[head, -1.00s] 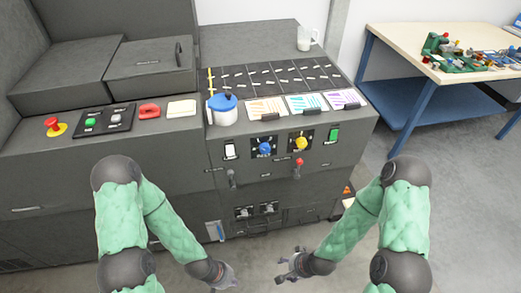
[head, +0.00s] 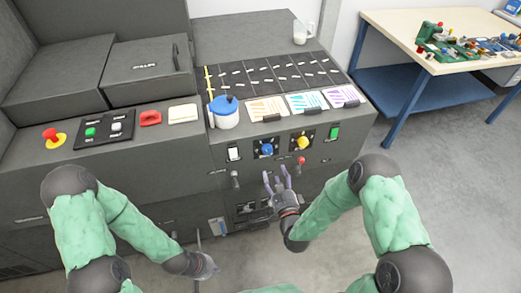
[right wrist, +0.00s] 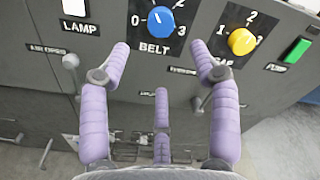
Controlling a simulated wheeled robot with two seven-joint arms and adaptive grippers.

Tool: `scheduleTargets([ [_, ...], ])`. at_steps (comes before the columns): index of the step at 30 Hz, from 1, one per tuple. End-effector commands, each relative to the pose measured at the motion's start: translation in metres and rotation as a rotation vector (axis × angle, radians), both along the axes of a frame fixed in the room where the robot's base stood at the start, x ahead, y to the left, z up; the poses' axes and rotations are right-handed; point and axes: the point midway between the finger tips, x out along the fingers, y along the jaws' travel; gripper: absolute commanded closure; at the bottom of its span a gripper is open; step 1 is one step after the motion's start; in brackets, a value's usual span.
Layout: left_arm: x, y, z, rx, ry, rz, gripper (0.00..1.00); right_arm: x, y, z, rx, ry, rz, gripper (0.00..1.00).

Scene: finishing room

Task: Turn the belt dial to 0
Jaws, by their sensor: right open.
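The belt dial (head: 266,149) is a blue round knob on a dark plate in the front panel. It also shows at the top of the right wrist view (right wrist: 160,20), above the word BELT, with 0 at its left and 3 at its right. A pale mark on the knob points roughly upward; its exact number is unclear. My right gripper (head: 276,177) is open and empty, below and in front of the dial, not touching it. Its purple fingers are spread in the right wrist view (right wrist: 170,58). My left gripper (head: 209,266) is low in front of the machine, its fingers unclear.
A yellow dial (head: 302,144) sits right of the belt dial, with a red-knobbed lever (head: 301,160) below it. A LAMP switch (head: 234,153) is at the left and a green button (head: 334,132) at the right. A blue-lidded pot (head: 225,113) stands on the ledge above.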

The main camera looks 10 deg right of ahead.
Motion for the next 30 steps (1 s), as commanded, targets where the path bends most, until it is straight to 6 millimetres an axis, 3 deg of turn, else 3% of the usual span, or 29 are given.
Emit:
scheduleTargets([
  [5, 0.0, 0.0, -0.002, 0.0, 0.001, 0.0, 1.0, 0.01, 0.0, 0.003, 0.019, -0.016, -0.002, 0.38],
  [21, 0.0, 0.0, -0.016, 0.0, 0.001, 0.0, 1.0, 0.094, 0.002, 0.001, 0.017, -0.012, -0.001, 0.38],
  [30, 0.0, 0.0, -0.018, 0.0, 0.0, 0.0, 1.0, 0.107, 0.001, 0.002, 0.017, -0.01, -0.002, 0.38],
])
